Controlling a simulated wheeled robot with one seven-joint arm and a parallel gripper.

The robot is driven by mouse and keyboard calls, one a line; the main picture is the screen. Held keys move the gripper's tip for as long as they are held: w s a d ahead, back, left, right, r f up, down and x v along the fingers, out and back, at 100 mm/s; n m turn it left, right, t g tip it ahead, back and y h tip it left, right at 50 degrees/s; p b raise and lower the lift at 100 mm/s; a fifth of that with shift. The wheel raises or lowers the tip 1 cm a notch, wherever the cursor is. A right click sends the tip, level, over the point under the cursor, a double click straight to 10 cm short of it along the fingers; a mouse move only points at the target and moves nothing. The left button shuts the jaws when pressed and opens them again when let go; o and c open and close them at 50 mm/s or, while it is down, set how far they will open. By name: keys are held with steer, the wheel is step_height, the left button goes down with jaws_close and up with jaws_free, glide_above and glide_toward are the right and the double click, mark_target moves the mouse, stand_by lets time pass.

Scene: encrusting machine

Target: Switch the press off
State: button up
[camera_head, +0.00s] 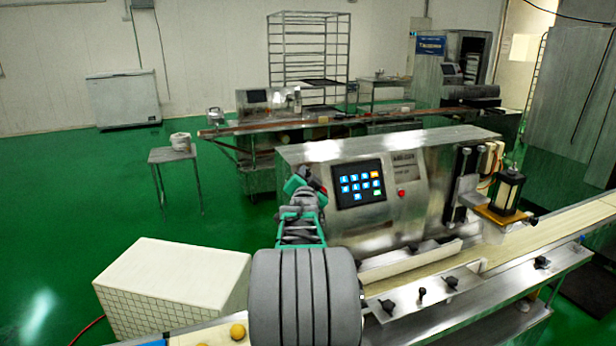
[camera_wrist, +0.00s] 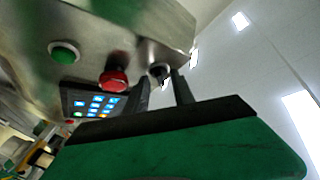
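The steel encrusting machine (camera_head: 290,155) stands in the middle of the head view, with a lit touchscreen (camera_head: 360,184) and a red button (camera_head: 401,193) on its front. My gripper (camera_head: 308,180) is at its left end; the fingers are hard to make out there. In the wrist view, a dark round knob (camera_wrist: 160,72) shows between the tips of my gripper (camera_wrist: 161,82). The fingers are apart; I cannot tell whether they touch the knob. A red mushroom button (camera_wrist: 114,79) and a green button (camera_wrist: 65,52) sit left of it. The screen (camera_wrist: 95,104) also shows there.
A conveyor (camera_head: 560,219) runs along the machine's front, with a stamping unit (camera_head: 508,192) above it at the right. Green floor (camera_head: 60,230) is free at the left.

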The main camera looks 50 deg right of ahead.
jaws_close()
